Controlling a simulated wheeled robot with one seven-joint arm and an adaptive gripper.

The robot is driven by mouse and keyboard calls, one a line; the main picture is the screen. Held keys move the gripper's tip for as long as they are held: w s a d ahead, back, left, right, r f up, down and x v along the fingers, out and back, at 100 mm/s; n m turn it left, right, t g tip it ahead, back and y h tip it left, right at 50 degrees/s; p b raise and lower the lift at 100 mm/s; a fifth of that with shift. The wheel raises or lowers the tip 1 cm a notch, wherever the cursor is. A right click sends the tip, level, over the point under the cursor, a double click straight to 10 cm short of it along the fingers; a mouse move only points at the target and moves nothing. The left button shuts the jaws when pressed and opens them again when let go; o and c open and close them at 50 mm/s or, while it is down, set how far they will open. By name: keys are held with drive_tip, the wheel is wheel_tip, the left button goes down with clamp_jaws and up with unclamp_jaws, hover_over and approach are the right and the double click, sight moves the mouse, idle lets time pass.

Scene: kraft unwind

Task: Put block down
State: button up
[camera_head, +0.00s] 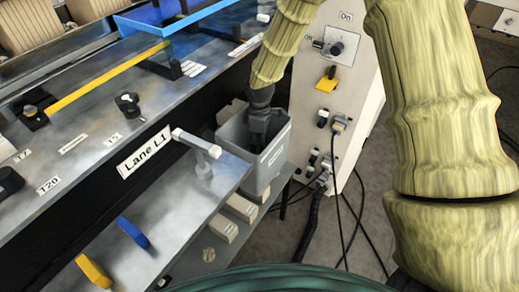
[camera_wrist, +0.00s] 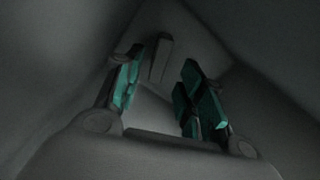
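My gripper (camera_head: 258,132) reaches down into a grey open-topped bin (camera_head: 270,168) at the end of the bench; its fingertips are hidden by the bin wall in the head view. In the dark wrist view my gripper (camera_wrist: 160,72) has its two green-padded fingers spread apart with a clear gap. A small oblong block (camera_wrist: 161,57) shows beyond the gap, between the fingertips, near the bin's inner corner. It looks apart from both fingers. Its colour is hard to tell in the shade.
Two pale blocks (camera_head: 239,207) (camera_head: 223,228) sit on the lower ledge beside the bin. A grey T-handle (camera_head: 197,143) stands left of it. A control panel (camera_head: 338,75) with knobs and cables rises close behind on the right. Yellow and blue levers (camera_head: 133,231) are at the front left.

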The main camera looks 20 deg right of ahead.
drive_tip(key=shift+r, duration=2.35)
